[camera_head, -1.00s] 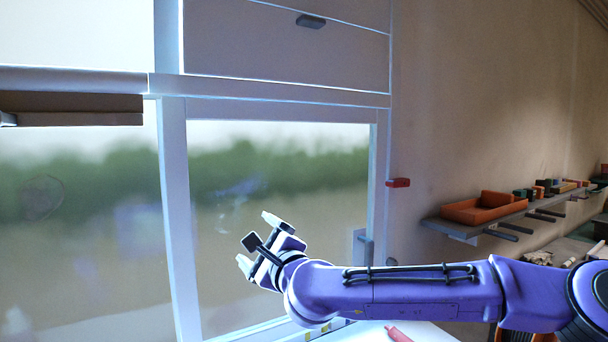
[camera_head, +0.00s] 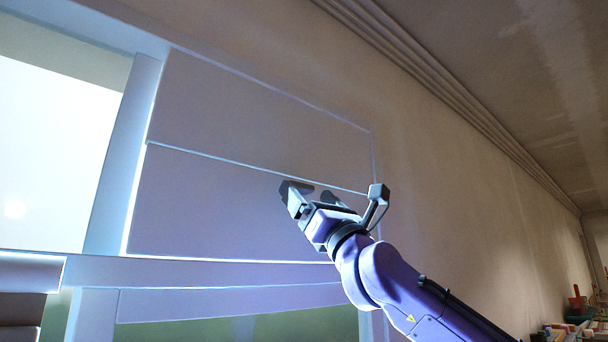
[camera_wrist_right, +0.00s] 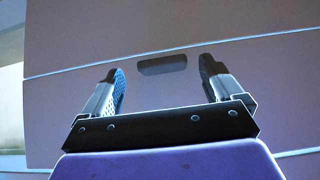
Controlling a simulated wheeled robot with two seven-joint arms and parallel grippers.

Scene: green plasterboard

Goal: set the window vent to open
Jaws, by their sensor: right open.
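The window vent (camera_head: 215,200) is a grey flap high in the window frame, with a thin bright seam along its top edge; it looks about flush with the panel above. Its small dark handle (camera_wrist_right: 163,64) shows in the right wrist view, near the seam, between and just beyond my fingertips. In the head view the handle is mostly hidden behind my gripper. My right gripper (camera_head: 310,192) is open in front of the vent; its fingers also show in the right wrist view (camera_wrist_right: 163,80), with nothing held. My left gripper is out of view.
The white window frame (camera_head: 190,272) runs below the vent, with glass under it and a bright pane (camera_head: 50,150) at left. A bare wall (camera_head: 430,170) lies right of the window. Small items stand at the lower right edge.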

